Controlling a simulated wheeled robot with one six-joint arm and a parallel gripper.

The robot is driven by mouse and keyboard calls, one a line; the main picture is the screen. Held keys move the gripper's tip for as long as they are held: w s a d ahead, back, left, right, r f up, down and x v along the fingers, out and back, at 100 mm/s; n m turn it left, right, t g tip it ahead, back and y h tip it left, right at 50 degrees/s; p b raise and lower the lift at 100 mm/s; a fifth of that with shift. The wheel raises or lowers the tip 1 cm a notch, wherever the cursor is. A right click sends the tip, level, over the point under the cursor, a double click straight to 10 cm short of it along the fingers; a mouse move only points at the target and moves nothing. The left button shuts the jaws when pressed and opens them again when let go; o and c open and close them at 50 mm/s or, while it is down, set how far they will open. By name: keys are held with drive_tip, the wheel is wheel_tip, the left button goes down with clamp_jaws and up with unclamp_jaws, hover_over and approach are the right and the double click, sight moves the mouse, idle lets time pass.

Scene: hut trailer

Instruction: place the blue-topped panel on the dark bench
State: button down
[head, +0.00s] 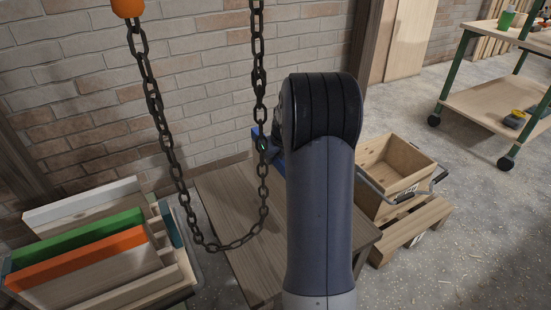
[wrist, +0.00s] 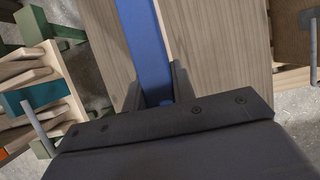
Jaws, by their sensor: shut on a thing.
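The blue-topped panel (wrist: 143,35) runs between the two fingers of my gripper (wrist: 158,88) in the wrist view, seen edge-on from above. My gripper is shut on it. In the head view only a bit of the panel's blue (head: 257,134) shows; my own arm hides most of it and the gripper. The dark bench (head: 232,210) is a brown-grey wooden top below and around my arm, and its planks (wrist: 205,45) show on both sides of the panel in the wrist view. I cannot tell whether the panel touches the bench.
A rack of white, green (head: 75,238) and orange-topped (head: 80,260) panels stands left of the bench. A black chain (head: 262,100) hangs in front. A wooden crate (head: 405,165) on a pallet (head: 415,228) stands to the right. A green-framed cart (head: 490,103) is at the far right.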

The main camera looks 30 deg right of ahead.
sight(275, 169)
drive_tip(key=shift+f+b, duration=1)
drive_tip(key=shift+f, duration=1.65)
drive_tip(key=c, duration=1.2)
unclamp_jaws()
drive_tip(key=shift+f, duration=0.1)
drive_tip(key=p+v, duration=0.4)
drive_tip(key=v, duration=0.8)
drive_tip(key=shift+s, duration=0.1)
